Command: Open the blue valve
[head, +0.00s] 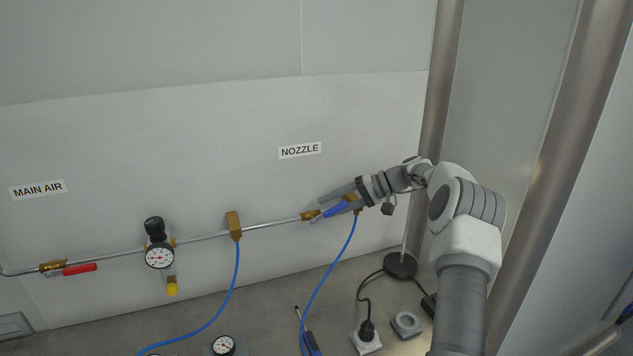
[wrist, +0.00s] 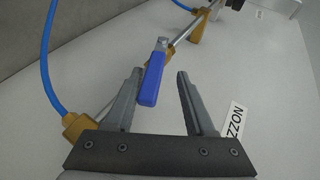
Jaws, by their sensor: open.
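The blue valve handle (head: 335,210) sits on a brass valve body (head: 309,215) on the thin wall pipe, below the NOZZLE label. My gripper (head: 324,203) is at the handle, coming from the right. In the wrist view, the blue handle (wrist: 152,82) lies between the two spread fingers of my gripper (wrist: 160,74), closer to the left finger. A gap shows between the handle and the right finger. Whether the left finger touches the handle is unclear. The handle slants at an angle to the pipe in the wrist view.
A red-handled valve (head: 80,269) is at the far left under the MAIN AIR label (head: 38,189). A pressure regulator with gauge (head: 160,256) hangs on the pipe. Blue hoses (head: 333,266) drop to the bench, where a black-based stand (head: 400,265) and small items lie.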

